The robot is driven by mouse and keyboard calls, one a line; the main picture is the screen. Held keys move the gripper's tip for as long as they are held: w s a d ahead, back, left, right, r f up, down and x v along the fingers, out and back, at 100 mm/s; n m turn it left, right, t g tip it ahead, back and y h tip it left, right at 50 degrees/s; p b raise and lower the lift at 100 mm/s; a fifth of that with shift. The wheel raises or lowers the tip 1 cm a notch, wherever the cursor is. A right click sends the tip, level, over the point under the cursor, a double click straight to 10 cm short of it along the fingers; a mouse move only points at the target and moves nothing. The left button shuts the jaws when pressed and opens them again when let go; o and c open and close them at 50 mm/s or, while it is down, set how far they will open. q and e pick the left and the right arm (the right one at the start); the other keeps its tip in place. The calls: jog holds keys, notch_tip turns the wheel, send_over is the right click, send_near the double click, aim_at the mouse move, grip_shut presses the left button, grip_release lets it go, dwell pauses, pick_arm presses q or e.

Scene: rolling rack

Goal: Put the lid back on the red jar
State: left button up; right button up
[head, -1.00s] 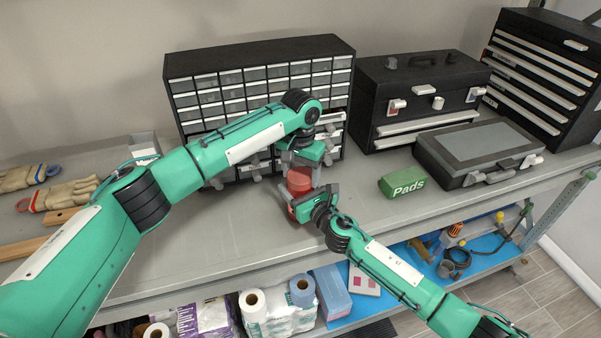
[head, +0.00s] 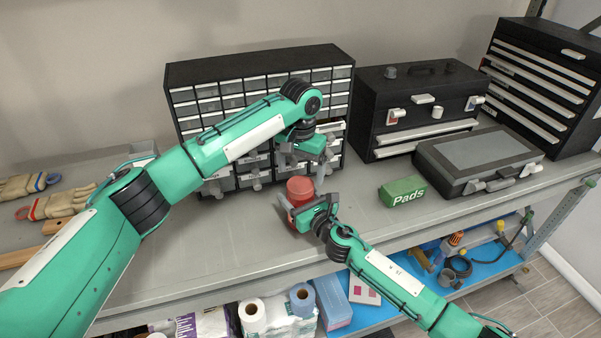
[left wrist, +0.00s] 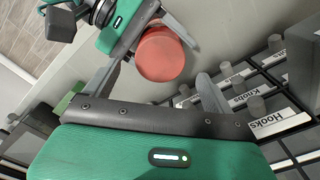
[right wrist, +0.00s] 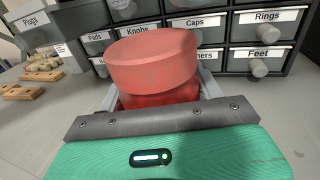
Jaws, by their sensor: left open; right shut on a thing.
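The red jar (right wrist: 160,98) stands on the workbench, mostly hidden behind its lid and the right gripper. The lighter red lid (right wrist: 152,62) sits on top of it and also shows from above in the left wrist view (left wrist: 160,54). Whether it is fully seated I cannot tell. My right gripper (head: 304,210) is shut on the jar's body, with a finger on each side. My left gripper (head: 305,166) is open and empty, above and behind the lid and apart from it.
A black drawer cabinet (head: 260,62) with labelled drawers stands close behind the jar. Gloves (head: 55,204) lie far left.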

pick_arm(q)
jog(key=shift+o, duration=1.3)
notch_tip(320, 180, up, 12)
pick_arm(e)
jog(key=o, duration=2)
jog(key=shift+c, duration=0.2)
jog(key=shift+s, duration=0.1)
jog(key=b+v, duration=0.3)
jog(key=v, duration=1)
jog(key=shift+f, duration=0.15)
pick_arm(q)
notch_tip(320, 180, down, 3)
jog(key=shift+f, duration=0.1)
pick_arm(e)
jog(key=shift+s+d, duration=0.2)
jog(key=shift+s, duration=0.05)
